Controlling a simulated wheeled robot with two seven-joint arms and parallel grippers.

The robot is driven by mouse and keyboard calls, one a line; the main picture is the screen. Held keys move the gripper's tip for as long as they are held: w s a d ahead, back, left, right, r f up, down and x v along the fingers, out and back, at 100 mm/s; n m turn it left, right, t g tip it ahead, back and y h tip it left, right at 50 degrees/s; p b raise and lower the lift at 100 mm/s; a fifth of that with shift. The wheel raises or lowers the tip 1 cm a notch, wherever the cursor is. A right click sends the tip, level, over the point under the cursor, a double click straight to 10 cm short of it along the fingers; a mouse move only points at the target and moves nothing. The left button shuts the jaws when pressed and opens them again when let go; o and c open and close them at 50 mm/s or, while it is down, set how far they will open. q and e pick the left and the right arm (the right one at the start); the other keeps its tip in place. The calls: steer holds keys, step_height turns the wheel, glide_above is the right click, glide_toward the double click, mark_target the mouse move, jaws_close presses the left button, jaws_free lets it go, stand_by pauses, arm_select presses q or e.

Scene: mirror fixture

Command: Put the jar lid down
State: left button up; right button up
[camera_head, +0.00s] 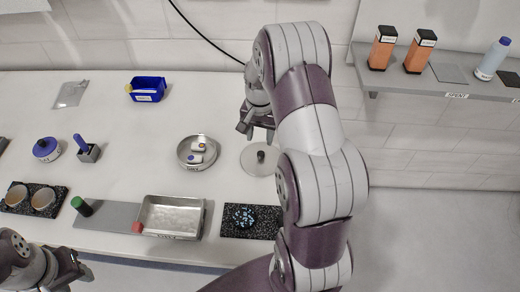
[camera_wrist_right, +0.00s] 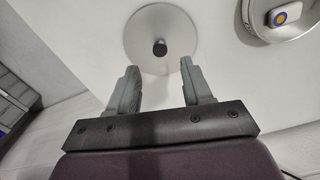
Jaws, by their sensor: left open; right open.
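The jar lid is a grey metal disc with a dark knob (camera_head: 261,157). It lies flat on the white table, right of the round metal dish (camera_head: 197,137), and my arm hides part of its right side. In the right wrist view the lid (camera_wrist_right: 140,20) lies just beyond the fingertips, its knob roughly centred between them. My right gripper (camera_head: 256,122) is open and empty, with the lid apart from its fingers; it also shows in the right wrist view (camera_wrist_right: 158,78). My left gripper (camera_head: 76,268) is open and empty at the lower left.
The round dish holds small items. A rectangular metal tray (camera_head: 172,199), a speckled mat (camera_head: 268,229) with blue bits, a blue bin (camera_head: 148,91) and a blue-lidded pot (camera_head: 46,149) stand around. A shelf (camera_head: 458,90) with bottles is at right. The table's back middle is clear.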

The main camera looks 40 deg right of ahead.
steer(key=s+a+r+n, duration=0.2)
steer(key=s+a+n, duration=0.3)
steer(key=a, duration=0.3)
steer(key=s+a+r+n+t, duration=0.1)
steer(key=s+a+r+n, duration=0.2)
steer(key=s+a+n, duration=0.2)
steer(key=s+a, duration=0.2)
steer(key=a, duration=0.1)
steer(key=shift+a+r+n, duration=0.2)
steer(key=shift+a+n, duration=0.15)
steer(key=shift+n, duration=0.05)
